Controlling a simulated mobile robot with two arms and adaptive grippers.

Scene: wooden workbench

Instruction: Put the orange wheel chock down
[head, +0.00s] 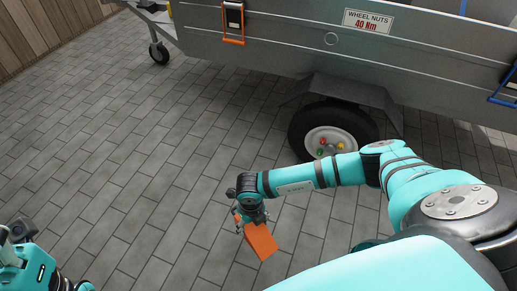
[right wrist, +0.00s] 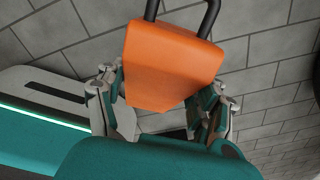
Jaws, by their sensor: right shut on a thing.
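My right gripper (head: 246,219) is shut on the orange wheel chock (head: 260,241), which is tilted below it. In the right wrist view, the chock (right wrist: 172,65) sits between the two fingers (right wrist: 165,105) of the gripper. A dark, handle-like loop shows at the chock's far end. The grey paving shows around it; I cannot tell how high above the paving it is. The trailer wheel (head: 332,135) stands on the paving up and to the right of the chock, well apart from it. Part of my left arm shows at the bottom left corner; its fingers are not clear.
A grey metal trailer (head: 270,50) spans the top, with a mudguard (head: 340,88) over the wheel. A small jockey wheel (head: 158,53) stands at the upper left. A wooden wall (head: 45,30) is at the far left. The grey paving (head: 130,150) at left and centre is clear.

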